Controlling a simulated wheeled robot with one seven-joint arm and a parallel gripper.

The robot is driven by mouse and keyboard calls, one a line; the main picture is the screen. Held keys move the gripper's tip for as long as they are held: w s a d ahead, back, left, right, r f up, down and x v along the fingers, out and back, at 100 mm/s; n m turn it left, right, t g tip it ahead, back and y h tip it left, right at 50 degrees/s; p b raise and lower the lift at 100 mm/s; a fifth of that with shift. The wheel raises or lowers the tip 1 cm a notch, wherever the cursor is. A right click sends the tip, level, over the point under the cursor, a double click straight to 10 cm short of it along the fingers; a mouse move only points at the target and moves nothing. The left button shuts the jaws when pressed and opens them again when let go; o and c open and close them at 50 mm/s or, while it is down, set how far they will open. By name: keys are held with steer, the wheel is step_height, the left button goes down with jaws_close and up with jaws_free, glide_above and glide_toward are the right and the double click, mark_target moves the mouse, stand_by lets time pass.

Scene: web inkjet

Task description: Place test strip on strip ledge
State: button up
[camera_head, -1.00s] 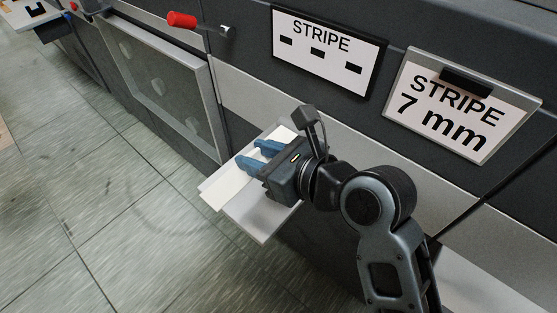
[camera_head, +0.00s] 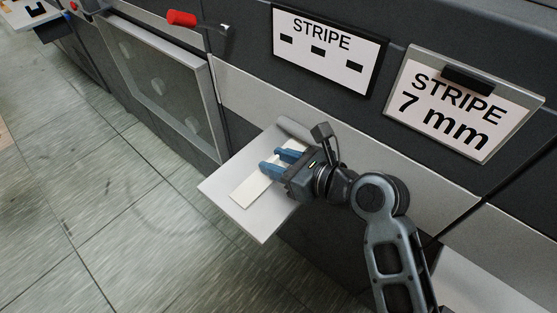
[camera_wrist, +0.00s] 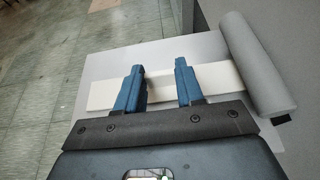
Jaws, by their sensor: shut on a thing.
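The test strip is a flat white bar (camera_head: 250,190); it also shows in the wrist view (camera_wrist: 160,84), crossing between my blue fingertips. My gripper (camera_head: 277,162) is shut on the strip, and in the wrist view my fingers (camera_wrist: 158,80) stand apart with the strip between them. The strip ledge is a light grey plate (camera_head: 226,187) jutting from the machine; it also shows in the wrist view (camera_wrist: 105,66). The strip lies over the ledge, within its outline. I cannot tell whether the strip touches the ledge. My fingers hide part of the strip.
A grey roller (camera_wrist: 256,65) lies along the ledge's machine side. Above are a STRIPE sign (camera_head: 326,48) and a STRIPE 7 mm sign (camera_head: 460,105). A red-handled lever (camera_head: 182,19) juts from the machine. Open floor (camera_head: 110,220) lies to the left.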

steer(key=o, duration=1)
steer(key=shift+f, duration=0.1)
steer(key=shift+s+d+r+p, duration=0.2)
steer(key=shift+d+r+p, duration=0.1)
steer(key=shift+r+p, duration=0.2)
steer(key=p+v, duration=0.6)
steer(key=v, duration=0.5)
steer(key=shift+s+f+p, duration=0.1)
steer(key=shift+f+p, duration=0.1)
steer(key=shift+p, duration=0.1)
